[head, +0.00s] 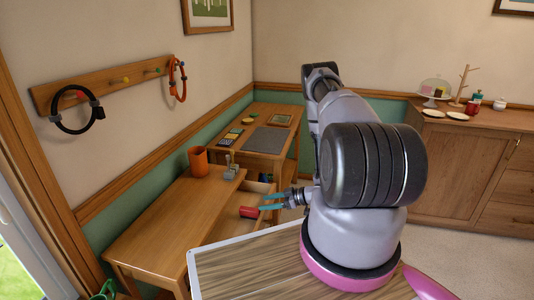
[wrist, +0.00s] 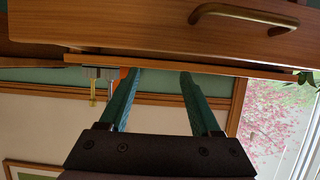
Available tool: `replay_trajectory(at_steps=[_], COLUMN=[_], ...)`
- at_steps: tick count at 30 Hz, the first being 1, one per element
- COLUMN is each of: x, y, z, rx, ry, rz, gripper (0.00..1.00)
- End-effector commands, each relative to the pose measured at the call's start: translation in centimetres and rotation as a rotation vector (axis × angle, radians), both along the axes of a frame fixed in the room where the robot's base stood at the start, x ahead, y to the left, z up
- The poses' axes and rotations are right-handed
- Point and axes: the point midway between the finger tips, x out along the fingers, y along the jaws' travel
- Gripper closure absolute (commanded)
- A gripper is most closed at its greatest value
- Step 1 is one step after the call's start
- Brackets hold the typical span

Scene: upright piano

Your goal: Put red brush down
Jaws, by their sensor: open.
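A small red object (head: 249,212), probably the red brush, shows at the left of my fingertips in the head view, by the open drawer (head: 262,187) of the wooden desk. I cannot tell whether it lies in the drawer or on its edge. My gripper (head: 265,202) has teal fingers spread apart, close to the red object. In the wrist view my gripper (wrist: 158,73) is open with nothing visible between the fingers. The wooden drawer front (wrist: 150,30) with its brass handle (wrist: 245,17) fills the top of that view. No red brush can be made out there.
An orange cup (head: 198,161) and a small grey holder (head: 231,171) stand on the wooden desk (head: 165,222). A side table (head: 265,138) with a grey mat is behind. A wooden cabinet (head: 460,170) stands at right. Rings hang on a wall rack (head: 105,84).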

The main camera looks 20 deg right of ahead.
Motion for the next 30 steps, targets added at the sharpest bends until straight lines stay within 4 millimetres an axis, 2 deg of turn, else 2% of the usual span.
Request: replay_trajectory(at_steps=[5,8,11,12,16,21,26,30], x=[0.9,3.5,7.4,8.9,12.9,15.1,14.4,11.7], y=[-0.3,-1.4,-3.3,-4.0,-6.4,-8.5,-9.4,-9.1], z=[0.7,2.6,6.3,8.1,14.8,24.1,32.9,40.0], rx=[-0.019,-0.079,-0.170,-0.209,-0.313,-0.394,-0.415,-0.392], ry=[-0.003,-0.002,0.006,0.009,0.029,0.064,0.115,0.172], rz=[-0.012,-0.055,-0.139,-0.179,-0.325,-0.522,-0.701,-0.841], gripper=[0.36,0.36,0.36,0.36,0.36,0.36,0.36,0.36])
